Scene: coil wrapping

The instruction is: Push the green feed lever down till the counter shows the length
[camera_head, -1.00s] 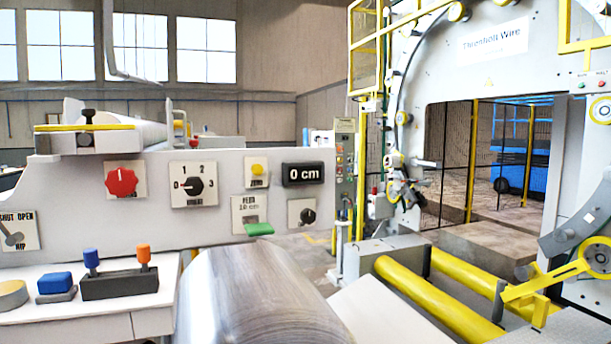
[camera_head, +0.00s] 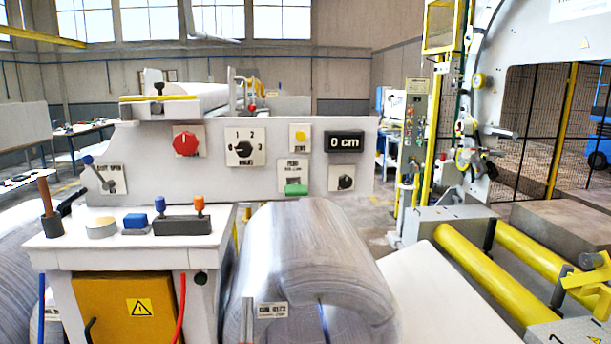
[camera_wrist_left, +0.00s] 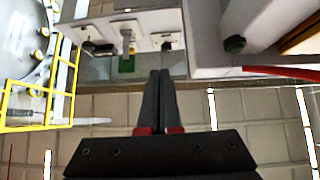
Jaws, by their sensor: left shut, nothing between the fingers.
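The green feed lever (camera_head: 296,190) sticks out of its plate on the white control panel (camera_head: 222,182), below the yellow button. The counter (camera_head: 345,142) to its upper right reads 0 cm. The green lever also shows in the left wrist view (camera_wrist_left: 126,64), at the upper left of my fingers. My left gripper (camera_wrist_left: 160,73) is shut and empty, its dark fingers together. In that view its tips appear to the right of the lever, with a visible gap; depth is hard to judge. I cannot make out the left gripper in the head view. My right gripper is not in view.
A large metallic coil (camera_head: 310,265) stands in front of the panel. To its left is a white bench (camera_head: 135,258) with a block holding blue and orange knobs (camera_head: 182,226). Yellow rollers (camera_head: 485,272) and the wrapping ring's frame (camera_head: 525,35) are at right.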

